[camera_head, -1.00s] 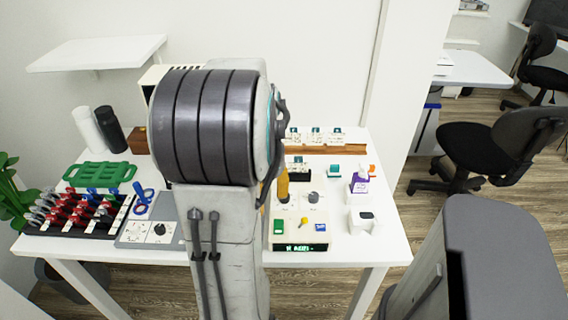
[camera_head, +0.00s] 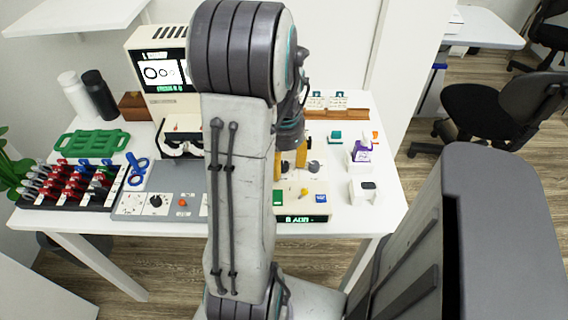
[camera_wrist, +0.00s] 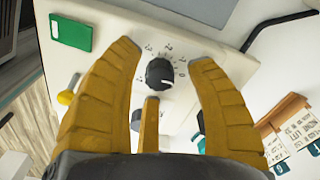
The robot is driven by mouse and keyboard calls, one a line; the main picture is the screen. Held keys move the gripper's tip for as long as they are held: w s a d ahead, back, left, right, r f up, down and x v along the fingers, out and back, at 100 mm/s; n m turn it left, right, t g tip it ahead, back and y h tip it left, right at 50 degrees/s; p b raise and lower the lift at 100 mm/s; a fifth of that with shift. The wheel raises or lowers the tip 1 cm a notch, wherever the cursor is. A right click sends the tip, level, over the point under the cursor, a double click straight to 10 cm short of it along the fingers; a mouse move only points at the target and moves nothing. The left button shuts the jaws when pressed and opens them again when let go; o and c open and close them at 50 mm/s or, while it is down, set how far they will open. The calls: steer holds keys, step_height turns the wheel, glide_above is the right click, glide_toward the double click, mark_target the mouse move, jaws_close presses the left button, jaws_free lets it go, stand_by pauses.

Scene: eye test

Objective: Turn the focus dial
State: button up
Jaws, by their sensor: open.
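A black dial (camera_wrist: 159,73) with a white pointer mark and a ring of printed marks sits on a pale console (camera_wrist: 215,62). I cannot read a label naming it. My gripper (camera_wrist: 164,57) is open, its yellow fingers either side of the dial in the wrist view. A third, shorter finger stands below it; I cannot tell whether any finger touches. In the head view my gripper (camera_head: 290,160) is over the back of the console (camera_head: 288,208) and hides this dial. Another dark dial (camera_head: 314,166) shows just right of the fingers.
The console carries a green block (camera_head: 280,198), a yellow knob (camera_head: 303,191), a blue block (camera_head: 320,197) and a lit display (camera_head: 303,218). A screen (camera_head: 162,72) with ring shapes stands behind. A grey panel (camera_head: 131,203) and a rack (camera_head: 80,182) lie left. A purple-and-white item (camera_head: 361,152) stands right.

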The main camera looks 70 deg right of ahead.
steer(key=shift+f, duration=0.2)
jaws_close()
stand_by(0.6)
